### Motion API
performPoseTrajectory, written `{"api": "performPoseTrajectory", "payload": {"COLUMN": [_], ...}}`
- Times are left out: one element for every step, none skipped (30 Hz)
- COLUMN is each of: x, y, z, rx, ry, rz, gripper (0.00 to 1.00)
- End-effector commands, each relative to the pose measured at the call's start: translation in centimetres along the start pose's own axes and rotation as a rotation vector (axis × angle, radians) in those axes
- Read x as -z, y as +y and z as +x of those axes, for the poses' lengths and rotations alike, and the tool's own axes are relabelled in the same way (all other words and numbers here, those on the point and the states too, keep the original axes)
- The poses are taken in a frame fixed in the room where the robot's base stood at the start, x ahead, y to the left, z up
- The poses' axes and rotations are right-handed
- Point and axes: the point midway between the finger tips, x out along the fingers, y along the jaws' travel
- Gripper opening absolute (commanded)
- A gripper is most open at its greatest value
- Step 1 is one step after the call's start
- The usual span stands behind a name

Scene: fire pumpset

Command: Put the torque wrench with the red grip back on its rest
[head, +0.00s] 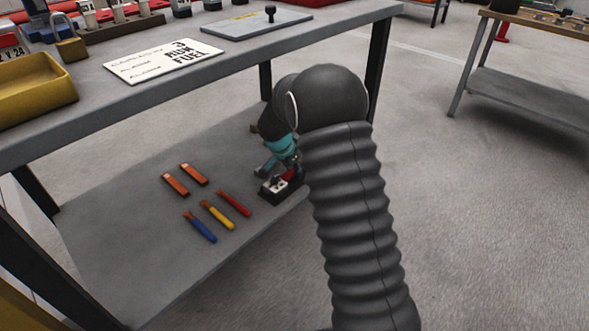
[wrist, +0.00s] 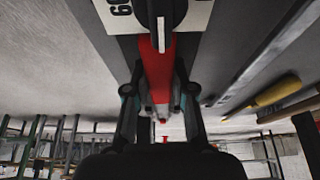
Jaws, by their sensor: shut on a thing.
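The torque wrench's red grip (head: 291,175) shows in the head view beside my gripper (head: 283,162), low over the right edge of the bench's lower shelf. In the wrist view the red grip (wrist: 158,62) runs between the fingers of my gripper (wrist: 158,90), which is shut on it. A dark rounded part with a pale bar (wrist: 161,22) is at the grip's far end. A small dark block with a pale top (head: 275,187) stands on the shelf just by the grip and may be the rest. My arm hides part of this area, and I cannot tell whether wrench and block touch.
On the lower shelf (head: 120,235) lie blue, yellow and red-handled tools (head: 217,217) and two orange pieces (head: 184,179). The bench top (head: 130,90) is overhead, with a dark leg (head: 377,62) behind my arm. The shelf's left part is clear.

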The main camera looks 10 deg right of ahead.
Motion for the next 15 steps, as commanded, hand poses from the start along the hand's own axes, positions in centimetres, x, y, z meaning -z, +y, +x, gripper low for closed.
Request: {"api": "performPoseTrajectory", "payload": {"x": [0.03,0.01,-0.02,-0.04,-0.06,-0.08,-0.10,-0.12,-0.15,-0.17,-0.19,-0.17,-0.17,-0.17,-0.18], "y": [-0.04,-0.04,-0.04,-0.04,-0.04,-0.04,-0.04,-0.04,-0.04,-0.04,-0.04,-0.05,-0.05,-0.04,-0.04], "z": [0.00,0.05,0.11,0.16,0.21,0.27,0.31,0.36,0.42,0.47,0.51,0.47,0.47,0.48,0.48], "rx": [0.001,0.001,0.001,0.001,0.001,0.001,0.001,0.001,0.001,0.001,0.001,0.001,0.001,0.001,0.001], "ry": [0.001,0.001,0.001,0.001,0.001,0.001,0.001,0.001,0.001,0.001,0.001,0.001,0.001,0.001,0.001], "rz": [0.000,0.000,0.000,0.000,0.000,0.000,0.000,0.000,0.000,0.000,0.000,0.000,0.000,0.000,0.000], "gripper": [0.00,0.00,0.00,0.00,0.00,0.00,0.00,0.00,0.00,0.00,0.00,0.34,0.41,0.49,0.53]}}
